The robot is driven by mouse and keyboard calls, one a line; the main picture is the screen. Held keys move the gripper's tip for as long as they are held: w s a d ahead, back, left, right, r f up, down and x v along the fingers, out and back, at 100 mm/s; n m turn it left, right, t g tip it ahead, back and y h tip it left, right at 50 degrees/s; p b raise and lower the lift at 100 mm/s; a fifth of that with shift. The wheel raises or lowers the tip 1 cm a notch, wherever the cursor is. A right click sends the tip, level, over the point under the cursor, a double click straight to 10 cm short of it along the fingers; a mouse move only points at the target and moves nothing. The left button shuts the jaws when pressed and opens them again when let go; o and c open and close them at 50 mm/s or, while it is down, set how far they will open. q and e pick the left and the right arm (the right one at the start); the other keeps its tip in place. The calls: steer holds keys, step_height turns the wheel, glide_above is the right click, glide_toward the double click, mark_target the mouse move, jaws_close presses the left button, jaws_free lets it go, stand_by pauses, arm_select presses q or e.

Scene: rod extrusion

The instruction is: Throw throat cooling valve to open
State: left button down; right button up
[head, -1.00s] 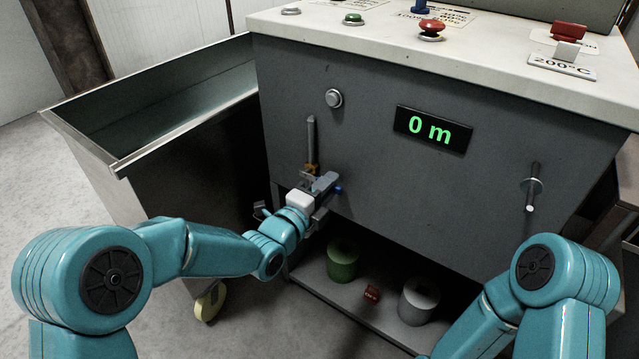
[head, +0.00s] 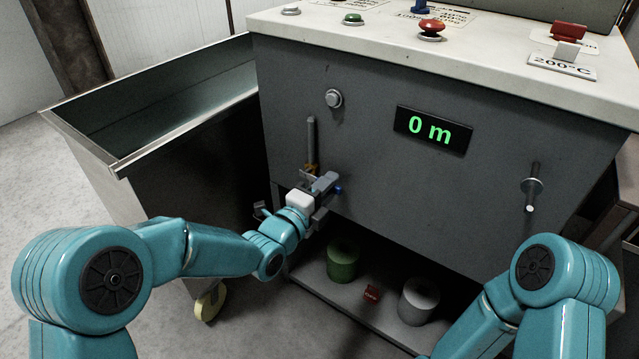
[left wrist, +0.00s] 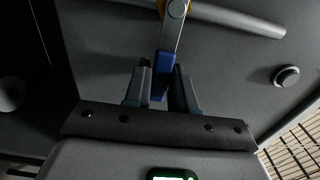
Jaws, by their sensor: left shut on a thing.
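The throat cooling valve is on the front of the grey machine, at the lower end of a short vertical pipe (head: 311,135). Its orange-brass body (head: 311,168) sits just above my left gripper (head: 323,187). The blue tip of its lever (head: 338,190) shows beside the gripper. In the left wrist view, the metal lever (left wrist: 173,30) runs from the orange body to a blue grip (left wrist: 161,72). My left gripper (left wrist: 163,85) is shut on that blue grip, one finger on each side. My right gripper is out of view; only its arm shows at the lower right.
An open metal bin (head: 140,160) stands left of the machine. Below is a shelf with a green spool (head: 342,262), a red block (head: 371,293) and a grey spool (head: 417,303). A display (head: 431,130) reads 0 m. A second lever (head: 532,185) is at right.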

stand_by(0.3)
arm_select(q)
steer(key=shift+a+r+n, duration=0.1)
steer(key=shift+r+n, duration=0.5)
steer(key=shift+n, duration=0.4)
steer(key=shift+w+a+r+n, duration=0.15)
steer(key=shift+r+n, duration=0.4)
steer(key=shift+n, duration=0.45)
steer(key=shift+w+a+r+n, duration=0.15)
steer(key=shift+r+n, duration=0.35)
steer(key=shift+n, duration=0.5)
steer(key=shift+r, duration=0.1)
